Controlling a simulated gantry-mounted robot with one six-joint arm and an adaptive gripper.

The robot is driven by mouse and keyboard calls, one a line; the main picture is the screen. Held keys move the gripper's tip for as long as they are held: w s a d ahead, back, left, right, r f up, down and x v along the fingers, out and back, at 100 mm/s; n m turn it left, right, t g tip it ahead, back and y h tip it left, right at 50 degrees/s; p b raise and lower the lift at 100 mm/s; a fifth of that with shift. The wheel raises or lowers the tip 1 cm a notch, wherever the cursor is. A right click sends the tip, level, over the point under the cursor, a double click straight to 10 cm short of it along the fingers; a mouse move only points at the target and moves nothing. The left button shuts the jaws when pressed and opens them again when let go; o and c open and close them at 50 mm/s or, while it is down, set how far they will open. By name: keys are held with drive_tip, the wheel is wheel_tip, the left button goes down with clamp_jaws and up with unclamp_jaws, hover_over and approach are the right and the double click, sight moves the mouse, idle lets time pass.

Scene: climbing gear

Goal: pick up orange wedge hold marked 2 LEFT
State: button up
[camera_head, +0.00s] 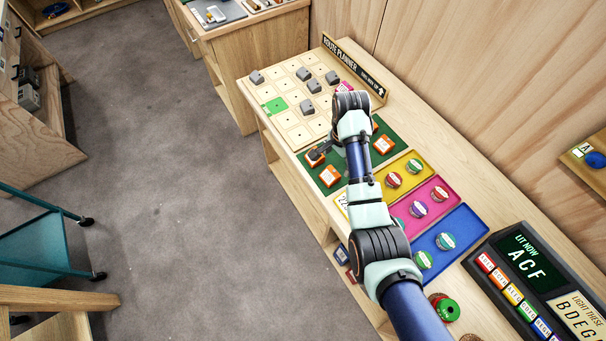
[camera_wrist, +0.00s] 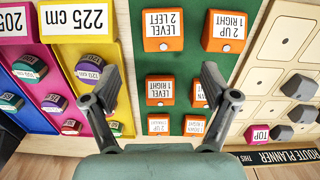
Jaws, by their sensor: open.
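The orange wedge hold marked LEVEL 2 LEFT (camera_wrist: 163,24) sits on the green mat (camera_wrist: 192,62), near the top of the wrist view, its label upside down. In the head view it appears to be the orange hold (camera_head: 330,177) on the mat's near side. My gripper (camera_wrist: 160,78) is open and empty above the mat. In the head view my arm hides part of the mat, and the gripper is hard to make out.
A yellow tray (camera_wrist: 73,58) flanks the mat on one side. The route planner board (camera_head: 290,119), with grey blocks, lies on the other.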

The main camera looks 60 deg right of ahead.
sight(334, 171)
drive_tip(key=shift+s+f+b, duration=0.2)
drive_tip(key=shift+f+b, duration=0.1)
drive_tip(key=shift+f, duration=0.85)
drive_tip(key=f, duration=0.2)
drive_tip(key=f+b, duration=0.1)
drive_tip(key=f, duration=0.2)
drive_tip(key=shift+w+d+f+b, duration=0.1)
drive_tip(key=shift+w+f+b, duration=0.2)
drive_tip(key=shift+w, duration=0.05)
drive_tip(key=c, duration=1.3)
